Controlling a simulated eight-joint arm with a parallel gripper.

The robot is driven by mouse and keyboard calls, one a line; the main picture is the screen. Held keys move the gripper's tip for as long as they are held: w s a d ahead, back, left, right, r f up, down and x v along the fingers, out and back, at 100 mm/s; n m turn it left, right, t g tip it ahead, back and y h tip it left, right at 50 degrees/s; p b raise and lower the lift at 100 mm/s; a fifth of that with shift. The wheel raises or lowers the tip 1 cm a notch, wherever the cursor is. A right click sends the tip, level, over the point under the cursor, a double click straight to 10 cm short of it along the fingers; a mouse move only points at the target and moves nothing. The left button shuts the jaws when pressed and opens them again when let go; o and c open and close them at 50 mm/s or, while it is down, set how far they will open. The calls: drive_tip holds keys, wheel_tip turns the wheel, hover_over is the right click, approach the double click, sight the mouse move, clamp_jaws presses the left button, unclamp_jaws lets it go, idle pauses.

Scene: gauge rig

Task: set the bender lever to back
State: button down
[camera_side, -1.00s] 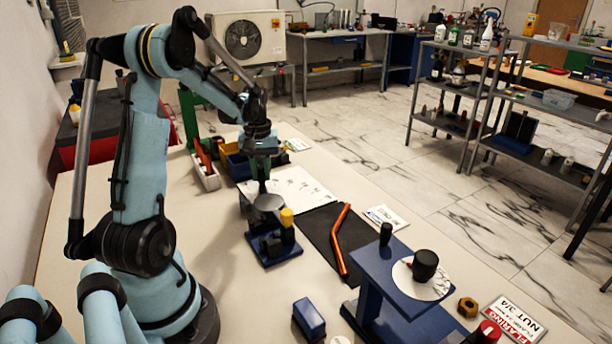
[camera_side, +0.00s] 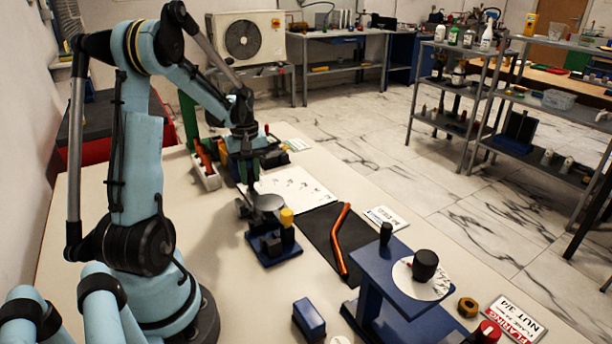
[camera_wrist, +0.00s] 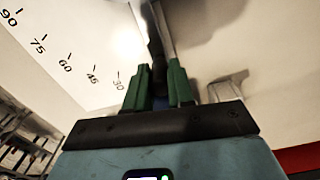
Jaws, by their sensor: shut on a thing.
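The bender is a blue base (camera_side: 272,249) with a grey round disc (camera_side: 268,202) and a yellow knob on top (camera_side: 287,216), standing on the bench in the side view. My gripper (camera_side: 251,192) is at the disc's far left side, pointing down. In the wrist view, my gripper's green fingers (camera_wrist: 158,78) are closed around a dark upright bar, the bender lever (camera_wrist: 156,45). The grip itself is mostly hidden by my wrist in the side view. The lever's exact angle is hard to tell.
A white sheet with angle marks (camera_wrist: 66,62) lies beside the bender; it also shows in the side view (camera_side: 293,184). An orange bent pipe (camera_side: 339,240) lies on a black mat (camera_side: 322,225). A blue stand with a dial (camera_side: 398,290) is at right. An open tray (camera_side: 205,172) stands behind my gripper.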

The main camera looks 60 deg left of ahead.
drive_tip(key=c, duration=1)
unclamp_jaws()
drive_tip(key=shift+s, duration=0.1)
drive_tip(key=shift+o, duration=0.2)
drive_tip(key=shift+r, duration=0.1)
wheel_tip(320, 180, up, 12)
drive_tip(key=w+d+f+m+t, duration=0.1)
drive_tip(key=d+m+t, duration=0.2)
drive_tip(key=d+m, duration=0.5)
drive_tip(key=w+d+f+m+t, duration=0.1)
drive_tip(key=d+m+t, duration=0.3)
drive_tip(key=d, duration=1.8)
drive_tip(key=m, duration=0.4)
drive_tip(key=shift+d+f, duration=0.3)
drive_tip(key=shift+f, duration=0.1)
